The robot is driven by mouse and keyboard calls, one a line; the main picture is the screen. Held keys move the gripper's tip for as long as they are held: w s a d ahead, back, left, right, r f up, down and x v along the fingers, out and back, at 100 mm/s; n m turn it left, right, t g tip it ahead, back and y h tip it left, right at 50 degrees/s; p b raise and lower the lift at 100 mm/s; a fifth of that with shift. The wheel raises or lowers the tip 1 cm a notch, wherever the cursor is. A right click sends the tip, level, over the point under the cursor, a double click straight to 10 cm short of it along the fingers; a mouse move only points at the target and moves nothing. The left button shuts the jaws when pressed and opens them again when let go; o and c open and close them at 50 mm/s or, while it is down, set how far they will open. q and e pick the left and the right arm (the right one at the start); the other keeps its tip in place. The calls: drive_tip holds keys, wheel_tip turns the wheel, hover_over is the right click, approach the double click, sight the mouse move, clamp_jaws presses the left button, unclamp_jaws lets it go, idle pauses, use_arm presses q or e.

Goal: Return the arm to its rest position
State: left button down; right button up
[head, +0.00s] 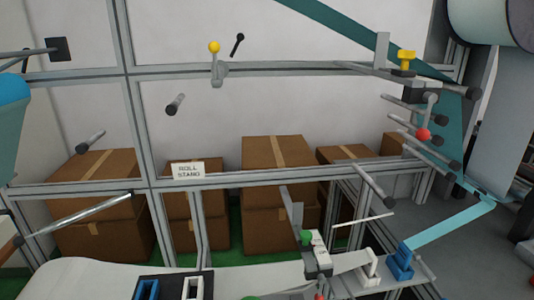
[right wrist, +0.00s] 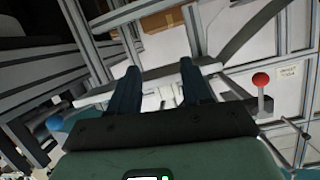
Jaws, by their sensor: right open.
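My right gripper (right wrist: 158,80) shows in the right wrist view with its two dark fingers spread apart. Nothing is held between them, and only the metal frame and pale surfaces show beyond. A lever with a red ball knob (right wrist: 261,80) stands to the right of the fingers, apart from them. A blue round knob or end (right wrist: 54,123) is at the left. Neither gripper is visible in the head view, and my left gripper shows in no frame.
Grey frame rails (head: 235,180) cross the head view, with several rods sticking out. A yellow-knobbed lever (head: 214,48) and a red knob (head: 423,134) are on the frame. Brown boxes (head: 278,165) stand behind. A black panel (head: 172,286) is low in front; a teal web (head: 452,224) runs right.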

drive_tip(key=s+a+f+m+g+y+p, duration=0.1)
drive_tip(key=s+a+f+g+p, duration=0.25)
drive_tip(key=f, duration=0.65)
drive_tip(key=s+a+f+m+g+p, duration=0.15)
drive_tip(key=s+a+f+g, duration=0.3)
drive_tip(key=f, duration=0.45)
use_arm(q)
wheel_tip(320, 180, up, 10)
drive_tip(key=p, duration=0.5)
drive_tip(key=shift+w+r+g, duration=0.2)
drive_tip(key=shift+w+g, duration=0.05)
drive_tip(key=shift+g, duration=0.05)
use_arm(e)
drive_tip(key=s+a+f+g, duration=0.3)
drive_tip(key=s+a, duration=0.1)
drive_tip(key=s, duration=0.4)
drive_tip(key=s+a+f+g+y, duration=0.1)
drive_tip(key=s+a+f+g, duration=0.3)
drive_tip(key=s, duration=0.4)
drive_tip(key=shift+s+a+m+y, duration=0.15)
drive_tip(key=shift+a+m+y, duration=0.15)
drive_tip(key=shift+a+m, duration=0.2)
